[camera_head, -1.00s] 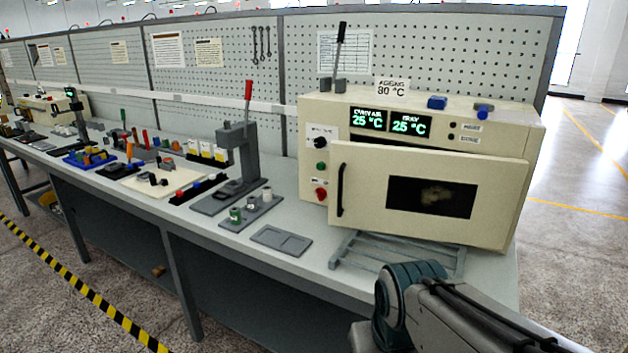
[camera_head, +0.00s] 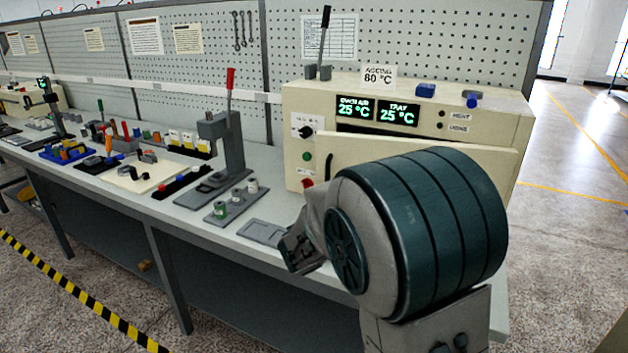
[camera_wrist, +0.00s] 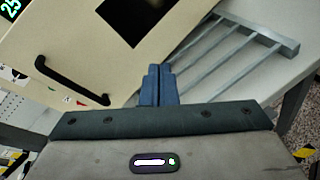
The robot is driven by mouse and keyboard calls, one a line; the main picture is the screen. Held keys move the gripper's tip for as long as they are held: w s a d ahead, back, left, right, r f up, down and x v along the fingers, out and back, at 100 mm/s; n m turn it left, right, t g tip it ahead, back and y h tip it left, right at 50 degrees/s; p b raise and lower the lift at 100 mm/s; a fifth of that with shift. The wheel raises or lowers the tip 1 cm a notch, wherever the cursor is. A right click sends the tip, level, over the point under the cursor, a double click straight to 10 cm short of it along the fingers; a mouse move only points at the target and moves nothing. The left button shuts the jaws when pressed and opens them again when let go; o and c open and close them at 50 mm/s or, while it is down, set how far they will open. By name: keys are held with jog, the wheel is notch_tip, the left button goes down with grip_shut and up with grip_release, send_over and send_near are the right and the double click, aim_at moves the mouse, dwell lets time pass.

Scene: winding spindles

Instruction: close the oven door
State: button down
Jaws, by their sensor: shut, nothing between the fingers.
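The oven (camera_head: 290,120) is a cream box on the right end of the bench. Its door (camera_head: 400,143) stands slightly ajar, its top edge out from the body, and my arm hides most of it in the head view. In the wrist view the door (camera_wrist: 78,32) shows its dark window (camera_wrist: 138,18) and black bar handle (camera_wrist: 72,82). My gripper (camera_wrist: 157,72) is shut and empty, its blue fingertips in front of the door's lower part, right of the handle. I cannot tell whether they touch it.
A grey wire rack (camera_wrist: 232,50) lies on the bench in front of the oven. A grey tray (camera_head: 262,231), a lever press (camera_head: 222,150) and small parts stand to the left. Blue blocks (camera_head: 426,90) and a lever (camera_head: 324,45) sit on the oven top.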

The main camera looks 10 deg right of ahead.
aim_at(317, 176)
jog(key=w+a+n+t+y, duration=0.4)
jog(key=w+a+n+t, duration=0.3)
jog(key=w+a+n, duration=0.4)
jog(key=p+x, duration=0.3)
jog(key=x, duration=0.9)
jog(key=shift+w+a+f+p, duration=0.1)
jog(key=shift+f+p, duration=0.05)
jog(key=shift+p, duration=0.2)
